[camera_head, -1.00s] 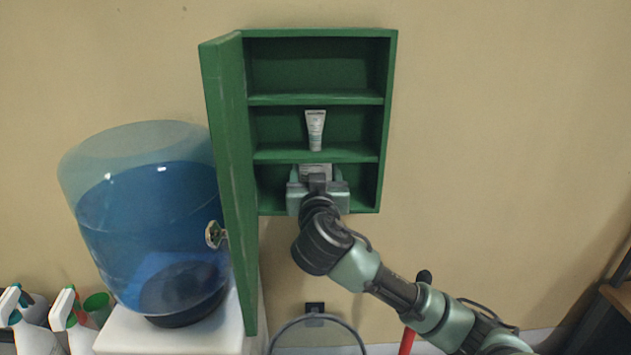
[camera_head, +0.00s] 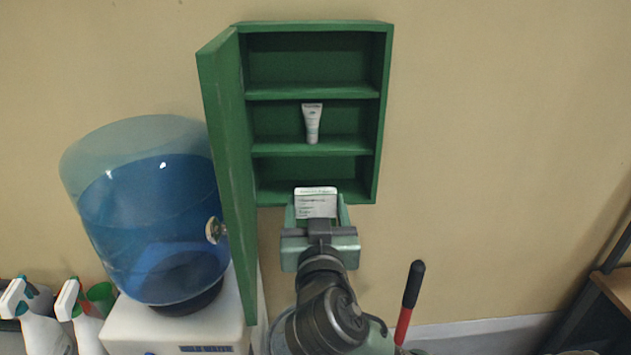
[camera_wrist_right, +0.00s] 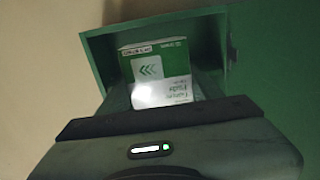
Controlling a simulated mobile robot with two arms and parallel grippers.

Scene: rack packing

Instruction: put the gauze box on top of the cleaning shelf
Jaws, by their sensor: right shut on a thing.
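My right gripper (camera_head: 316,212) is shut on a small white and green box (camera_head: 316,197), which looks like the gauze box. It holds the box in front of the lower edge of an open green wall cabinet (camera_head: 384,120). The cabinet's bottom compartment looks empty. I cannot make out for certain which thing is the cleaning shelf. My left gripper is not in view.
A white tube (camera_head: 312,122) stands on the cabinet's middle shelf. The cabinet door (camera_head: 226,170) hangs open at left, beside a blue water bottle (camera_head: 150,225) on a white dispenser (camera_head: 175,335). Spray bottles (camera_head: 38,325) stand at lower left. A dark rack (camera_head: 610,285) is at the right edge.

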